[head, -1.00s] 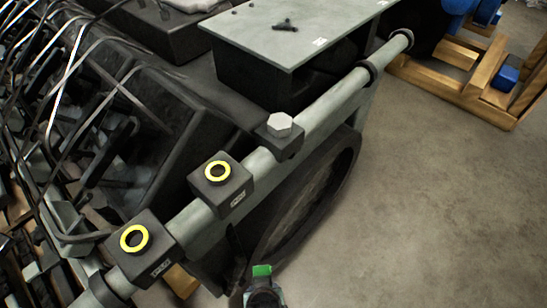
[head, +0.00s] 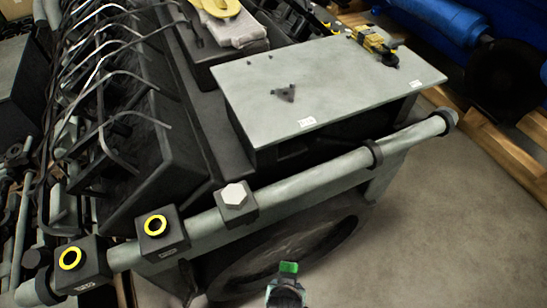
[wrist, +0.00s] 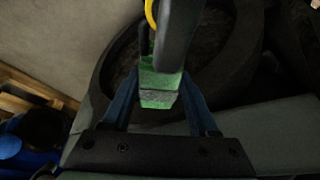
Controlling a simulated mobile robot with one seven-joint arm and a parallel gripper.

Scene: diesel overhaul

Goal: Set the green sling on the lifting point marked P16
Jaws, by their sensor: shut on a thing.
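My gripper (head: 287,291) is at the bottom of the head view, in front of the engine's round rim. It is shut on the green sling (head: 289,267), whose green end shows above the fingers. In the wrist view the sling's green block (wrist: 160,88) sits between the blue fingers. A dark strap and a bit of yellow rise from it. Two dark blocks with yellow rings, a left one (head: 70,258) and a right one (head: 155,225), sit on the grey pipe (head: 290,187). Their labels are too small to read. The sling is apart from both, to their right.
A third block on the pipe carries a pale hex bolt (head: 235,194). A grey plate (head: 330,75) behind holds a dark three-armed piece (head: 284,93) and a yellow tool (head: 374,42). Curved metal tubes (head: 110,80) stand at left. Bare floor (head: 440,230) lies at right.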

